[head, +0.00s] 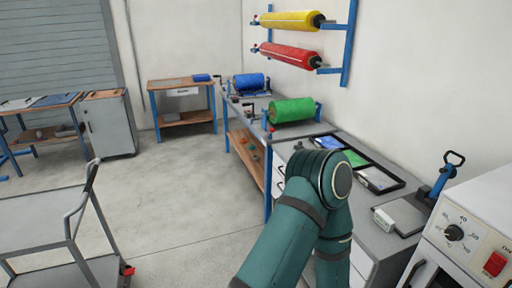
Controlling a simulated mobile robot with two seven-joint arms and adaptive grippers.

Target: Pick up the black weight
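I cannot make out the black weight for sure in the head view. Small dark items lie on the long workbench (348,205), but they are too small to tell apart. My teal arm rises from the bottom over the bench front and hides part of the bench top and its drawers. No gripper fingers show in this view.
A green roll (293,111) and a blue roll (248,82) stand on the bench. A black tray (397,186) lies behind my arm. A white oven-like machine (485,215) is at right. A grey cart (60,225) stands left; open floor lies between.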

